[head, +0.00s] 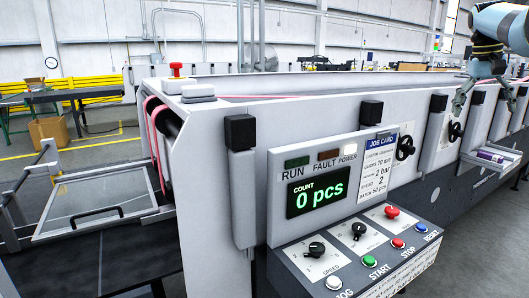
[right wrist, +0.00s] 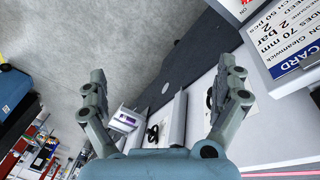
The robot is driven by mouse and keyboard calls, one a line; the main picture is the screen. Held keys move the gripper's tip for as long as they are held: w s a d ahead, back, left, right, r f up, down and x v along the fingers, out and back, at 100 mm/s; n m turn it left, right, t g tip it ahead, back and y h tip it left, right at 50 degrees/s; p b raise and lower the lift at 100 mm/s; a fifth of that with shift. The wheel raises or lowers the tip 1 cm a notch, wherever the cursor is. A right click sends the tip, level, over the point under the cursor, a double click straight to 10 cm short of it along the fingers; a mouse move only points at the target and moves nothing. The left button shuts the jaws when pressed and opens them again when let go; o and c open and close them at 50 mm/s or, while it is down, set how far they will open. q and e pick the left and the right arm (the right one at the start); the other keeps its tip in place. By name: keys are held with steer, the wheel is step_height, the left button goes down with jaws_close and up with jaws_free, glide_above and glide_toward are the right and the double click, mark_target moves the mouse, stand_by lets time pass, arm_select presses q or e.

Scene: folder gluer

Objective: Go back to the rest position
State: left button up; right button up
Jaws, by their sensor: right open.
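My right gripper (head: 484,97) is at the upper right of the head view, in front of the long side of the folder gluer (head: 225,130). Its two fingers point down, spread apart with nothing between them. In the right wrist view the same gripper (right wrist: 165,100) shows both fingers wide apart and empty. It is apart from the machine's surfaces as far as I can see. My left gripper is in neither view.
The control panel (head: 350,250) has knobs, coloured buttons and a red mushroom button. The display (head: 317,195) reads 0 pcs, with a job card (head: 379,165) beside it. A small tray (head: 490,157) juts from the machine's side. Grey floor (head: 480,240) is clear at the right.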

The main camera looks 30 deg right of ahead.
steer(key=s+d+f+n+h, duration=0.3)
steer(key=s+d+f, duration=0.2)
steer(key=f, duration=0.5)
steer(key=s+d+f+n+h, duration=0.2)
steer(key=s+d+f+h, duration=0.25)
steer(key=f, duration=0.65)
steer(key=s+f+n+t, duration=0.4)
steer(key=s+f+n, duration=0.6)
steer(key=s+f, duration=0.5)
steer(key=s+a+f+m+g+y, duration=0.15)
steer(key=s+a+f, duration=0.25)
steer(key=a+f, duration=0.7)
steer(key=s+a+f+m+y, duration=0.1)
steer(key=s+a+f+y, duration=0.25)
steer(key=a+f, duration=0.75)
steer(key=s+a+f+y, duration=0.1)
steer(key=a+f, duration=0.2)
steer(key=a, duration=1)
steer(key=s+a+f+m+y, duration=0.1)
steer(key=s+a+f+y, duration=0.15)
steer(key=a, duration=0.95)
steer(key=s+a+f+y, duration=0.1)
steer(key=a+f, duration=0.3)
steer(key=a, duration=0.9)
step_height(320, 180, down, 24)
steer(key=b, duration=2.4)
steer(key=shift+s+f+g, duration=0.15)
steer(key=shift+s+g, duration=0.2)
steer(key=shift+s, duration=0.05)
steer(key=shift+c, duration=0.4)
